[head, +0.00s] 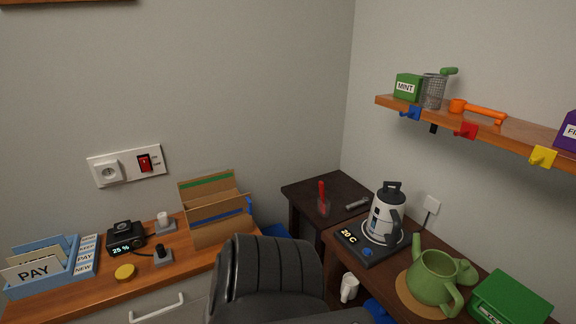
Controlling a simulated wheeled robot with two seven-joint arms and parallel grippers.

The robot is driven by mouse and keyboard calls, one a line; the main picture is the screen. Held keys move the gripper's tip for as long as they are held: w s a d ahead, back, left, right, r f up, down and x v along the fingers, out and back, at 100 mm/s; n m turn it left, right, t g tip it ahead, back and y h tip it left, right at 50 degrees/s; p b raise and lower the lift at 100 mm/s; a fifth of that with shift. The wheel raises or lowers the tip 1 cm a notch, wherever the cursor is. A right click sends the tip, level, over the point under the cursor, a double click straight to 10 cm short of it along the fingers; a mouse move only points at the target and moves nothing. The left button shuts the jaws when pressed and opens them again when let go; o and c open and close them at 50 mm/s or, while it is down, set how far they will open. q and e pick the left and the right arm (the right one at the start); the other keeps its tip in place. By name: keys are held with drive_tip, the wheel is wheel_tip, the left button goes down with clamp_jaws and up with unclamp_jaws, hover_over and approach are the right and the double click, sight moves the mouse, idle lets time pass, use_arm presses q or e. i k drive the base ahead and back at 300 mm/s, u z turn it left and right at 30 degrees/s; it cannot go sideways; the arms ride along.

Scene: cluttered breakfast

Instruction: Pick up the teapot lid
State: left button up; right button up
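A green teapot (433,281) stands upright on a round tan mat (405,300) on the dark wooden counter at the lower right. Its top looks open, with no lid seated on it. I cannot make out a teapot lid anywhere in the head view. Neither of my grippers is in view.
A kettle (382,222) stands on a black base (352,246) beside the teapot, and a green box (510,299) is to its right. A wall shelf (480,123) hangs above. A dark ribbed shape, perhaps a chair back (265,278), fills the lower centre. The left desk holds a file box (212,212).

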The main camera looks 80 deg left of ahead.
sight(467, 275)
drive_tip(key=u, duration=1.35)
drive_tip(key=k, duration=1.15)
drive_tip(key=z, duration=0.5)
drive_tip(key=i, duration=0.85)
drive_tip(key=u, duration=0.65)
drive_tip(key=i, duration=0.7)
drive_tip(key=u, duration=0.8)
